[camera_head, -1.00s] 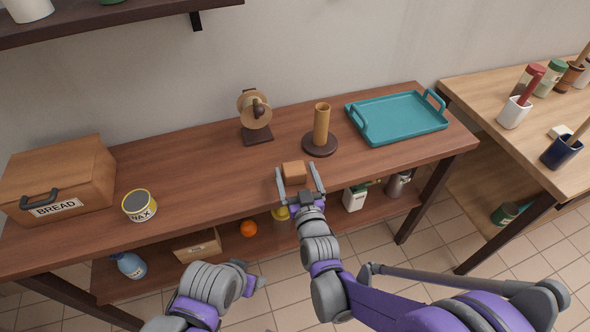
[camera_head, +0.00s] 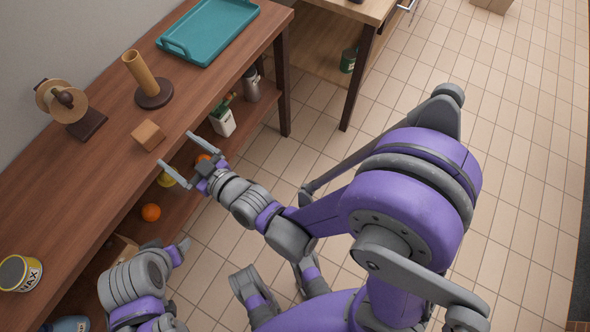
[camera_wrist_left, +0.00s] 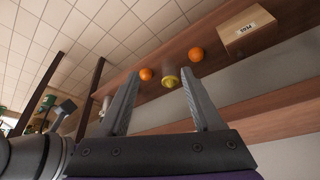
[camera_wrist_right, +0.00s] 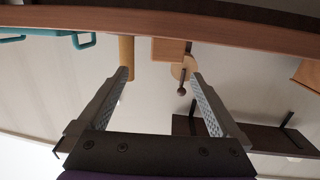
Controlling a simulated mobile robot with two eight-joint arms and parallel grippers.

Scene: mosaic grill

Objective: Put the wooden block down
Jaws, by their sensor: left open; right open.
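The wooden block (camera_head: 148,134) rests on the dark wooden table near its front edge, in front of the round-based wooden post. It also shows in the right wrist view (camera_wrist_right: 166,50), beyond the fingers at the table edge. My right gripper (camera_head: 175,151) is open and empty, just off the table's front edge and apart from the block. Its fingers also show spread in the right wrist view (camera_wrist_right: 160,90). My left gripper (camera_wrist_left: 160,100) is open and empty, low in front of the table's lower shelf. In the head view its fingers are partly hidden.
On the table (camera_head: 105,165) stand a wooden post (camera_head: 140,72), a disc on a stand (camera_head: 62,102), a teal tray (camera_head: 210,32) and a wax tin (camera_head: 20,273). Tiled floor is open at right.

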